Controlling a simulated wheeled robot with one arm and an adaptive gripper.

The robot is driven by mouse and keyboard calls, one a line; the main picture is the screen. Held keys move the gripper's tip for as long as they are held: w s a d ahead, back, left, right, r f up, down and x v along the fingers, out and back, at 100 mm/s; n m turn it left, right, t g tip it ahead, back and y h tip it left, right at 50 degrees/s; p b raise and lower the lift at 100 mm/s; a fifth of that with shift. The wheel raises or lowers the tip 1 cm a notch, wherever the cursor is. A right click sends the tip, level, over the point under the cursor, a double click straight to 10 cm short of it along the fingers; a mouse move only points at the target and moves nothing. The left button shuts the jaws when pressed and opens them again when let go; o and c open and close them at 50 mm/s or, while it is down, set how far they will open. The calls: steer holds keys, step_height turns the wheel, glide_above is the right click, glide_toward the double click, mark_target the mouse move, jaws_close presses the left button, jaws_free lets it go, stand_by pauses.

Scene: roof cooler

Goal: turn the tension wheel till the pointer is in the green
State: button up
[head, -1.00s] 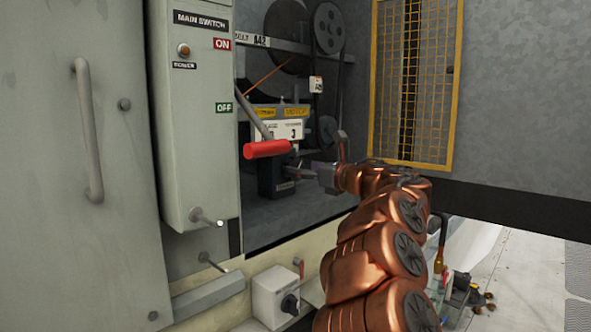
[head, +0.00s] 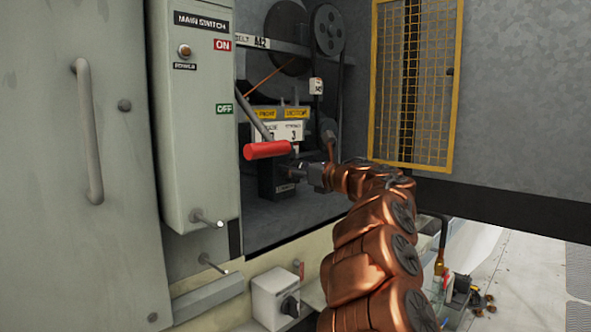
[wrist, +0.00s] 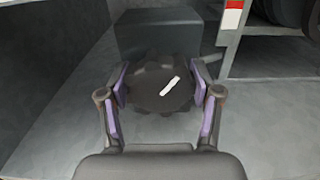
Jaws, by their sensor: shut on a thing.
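The tension wheel (wrist: 150,88) is a dark, lobed knob with a white mark, seen in the wrist view in front of a dark block. The white mark slants up to the right. My gripper (wrist: 162,90) has its purple-padded fingers on both sides of the wheel, shut on it. In the head view my gripper (head: 300,170) reaches into the open cabinet beside the dark block (head: 272,182). The red handle partly hides this place, and I cannot make out the wheel there. I cannot make out a pointer or a green zone in either view.
The red lever handle (head: 267,150) sticks out close to the left of my gripper. Belt pulleys (head: 328,28) stand behind. A yellow-framed mesh guard (head: 413,85) is at the right. The switch box (head: 195,110) bounds the opening on the left.

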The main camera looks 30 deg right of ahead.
steer(key=c, duration=0.3)
steer(key=shift+r+m+p, duration=0.1)
steer(key=shift+m+p, duration=0.2)
steer(key=shift+p, duration=0.05)
